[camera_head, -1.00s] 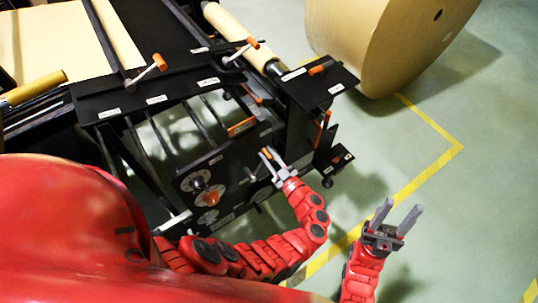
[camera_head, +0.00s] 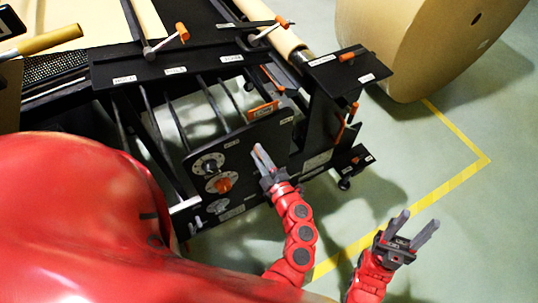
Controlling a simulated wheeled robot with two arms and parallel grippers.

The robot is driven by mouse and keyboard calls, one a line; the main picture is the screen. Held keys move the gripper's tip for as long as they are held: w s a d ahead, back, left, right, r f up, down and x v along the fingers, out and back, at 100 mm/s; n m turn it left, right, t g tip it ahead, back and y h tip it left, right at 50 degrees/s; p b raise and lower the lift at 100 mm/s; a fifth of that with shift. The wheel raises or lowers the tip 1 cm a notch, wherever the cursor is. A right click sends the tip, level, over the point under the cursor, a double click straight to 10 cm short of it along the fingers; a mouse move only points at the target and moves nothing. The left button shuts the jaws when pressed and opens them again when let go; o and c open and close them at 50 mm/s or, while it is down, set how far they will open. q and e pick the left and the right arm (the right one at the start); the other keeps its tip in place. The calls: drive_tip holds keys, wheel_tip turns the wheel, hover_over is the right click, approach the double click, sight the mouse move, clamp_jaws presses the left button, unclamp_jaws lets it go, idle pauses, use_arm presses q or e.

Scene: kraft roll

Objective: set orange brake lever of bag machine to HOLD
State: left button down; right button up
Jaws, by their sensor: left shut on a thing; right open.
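The black bag machine has a side panel (camera_head: 252,138) with white dials and an orange knob (camera_head: 223,185). My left gripper (camera_head: 263,158) is in front of the panel's right part, shut on a slim part with a little orange between the fingers. This looks like the orange brake lever, but the fingers hide most of it. I cannot read a HOLD mark or tell the lever's setting. My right gripper (camera_head: 410,226) is open and empty above the floor, to the right of the machine and apart from it.
Other orange-handled cranks (camera_head: 181,31) and an orange tab (camera_head: 346,56) are on the machine's top. An orange-marked plate (camera_head: 262,110) sits above the panel. A large kraft roll (camera_head: 425,45) stands at the back right. The green floor (camera_head: 490,215) with a yellow line is clear at right.

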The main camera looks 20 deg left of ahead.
use_arm(q)
drive_tip(key=s+f+n+b, duration=0.1)
drive_tip(key=s+a+f+n+b, duration=0.1)
drive_tip(key=n+b, duration=0.1)
drive_tip(key=shift+s+a+f+b, duration=0.2)
drive_tip(key=shift+a+f+b, duration=0.05)
drive_tip(key=shift+a+b, duration=0.05)
drive_tip(key=shift+s+a+f+n+b, duration=0.15)
drive_tip(key=shift+s+a+n+b, duration=0.15)
drive_tip(key=shift+n+b, duration=0.4)
drive_tip(key=c, duration=1)
unclamp_jaws()
drive_tip(key=shift+d, duration=0.1)
drive_tip(key=shift+o, duration=1.2)
drive_tip(key=shift+w, duration=0.1)
drive_tip(key=v, duration=1.7)
drive_tip(key=shift+s+p, duration=0.3)
drive_tip(key=shift+p, duration=0.05)
